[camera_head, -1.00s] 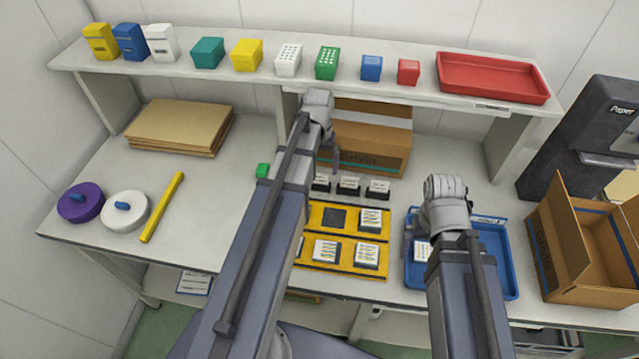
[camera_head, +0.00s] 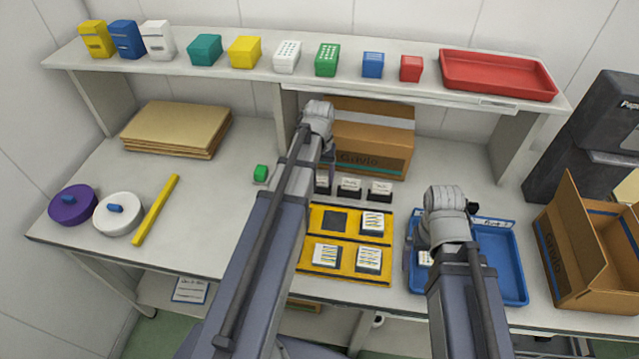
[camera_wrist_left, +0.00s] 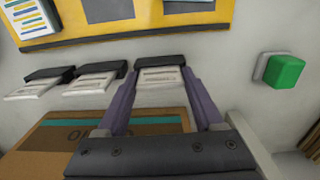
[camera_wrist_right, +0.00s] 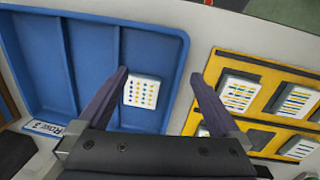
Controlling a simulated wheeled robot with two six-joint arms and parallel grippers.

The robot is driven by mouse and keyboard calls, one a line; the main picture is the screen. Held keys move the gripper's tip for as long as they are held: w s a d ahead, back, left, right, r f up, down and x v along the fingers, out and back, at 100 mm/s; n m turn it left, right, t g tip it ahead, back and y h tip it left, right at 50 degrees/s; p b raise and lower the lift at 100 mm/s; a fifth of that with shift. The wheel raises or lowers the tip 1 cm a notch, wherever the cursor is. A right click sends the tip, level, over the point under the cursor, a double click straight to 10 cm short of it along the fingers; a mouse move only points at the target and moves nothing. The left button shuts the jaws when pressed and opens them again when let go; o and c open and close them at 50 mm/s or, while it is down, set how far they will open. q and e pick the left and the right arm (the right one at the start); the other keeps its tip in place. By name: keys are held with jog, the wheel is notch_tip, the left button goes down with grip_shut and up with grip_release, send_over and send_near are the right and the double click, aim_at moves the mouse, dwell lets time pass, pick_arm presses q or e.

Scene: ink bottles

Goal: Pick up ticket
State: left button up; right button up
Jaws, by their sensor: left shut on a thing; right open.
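Three white tickets in black holders stand in a row behind the yellow tray: a left one (camera_head: 322,181), a middle one (camera_head: 350,184) and a right one (camera_head: 380,187). My left gripper (camera_wrist_left: 160,76) is shut on the left ticket (camera_wrist_left: 160,82), with one finger on each side. In the left wrist view the ticket is still at its black holder. In the head view my left arm partly hides this ticket. My right gripper (camera_wrist_right: 160,74) is open and empty above the blue tray, near a white dotted block (camera_wrist_right: 142,92).
A yellow tray (camera_head: 345,240) with several white blocks and one dark empty square lies in front of the tickets. A cardboard box (camera_head: 370,150) stands close behind them. The blue tray (camera_head: 500,262) is at right, and a green button (camera_head: 261,172) at left.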

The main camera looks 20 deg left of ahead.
pick_arm(q)
jog(key=c, duration=0.7)
jog(key=shift+o, duration=0.2)
jog(key=shift+r, duration=0.1)
notch_tip(320, 180, up, 10)
jog(key=p, duration=1)
pick_arm(e)
notch_tip(320, 180, up, 10)
